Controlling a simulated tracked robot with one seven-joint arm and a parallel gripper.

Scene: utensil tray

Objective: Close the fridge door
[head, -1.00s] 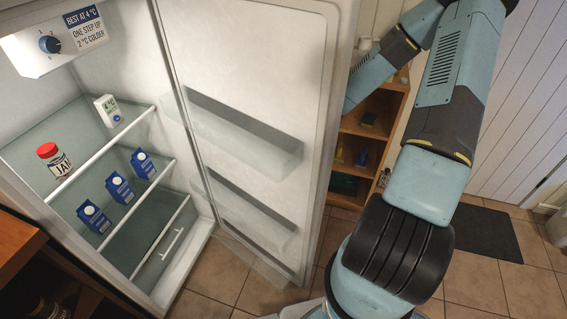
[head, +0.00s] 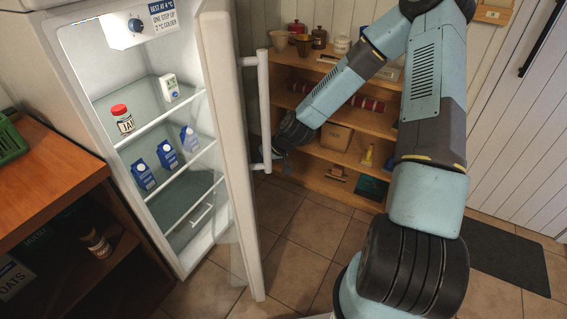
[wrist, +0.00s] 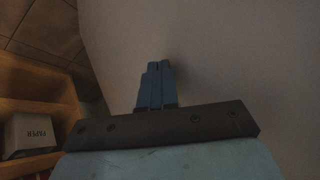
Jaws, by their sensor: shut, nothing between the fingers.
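The white fridge (head: 92,50) stands at the left with its door (head: 232,150) part open. The door now shows nearly edge-on, with its vertical handle (head: 264,100) on the outer side. My gripper (head: 279,154) is at the outer side of the door, close to the lower part of the handle. In the wrist view my gripper's fingers (wrist: 156,84) are shut and empty, pointing at the pale outer face of the door (wrist: 230,60). I cannot tell whether the fingertips touch it.
A wooden shelf (head: 325,175) stands behind my arm. A wooden counter (head: 45,165) is at the left. The tiled floor before the door is clear.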

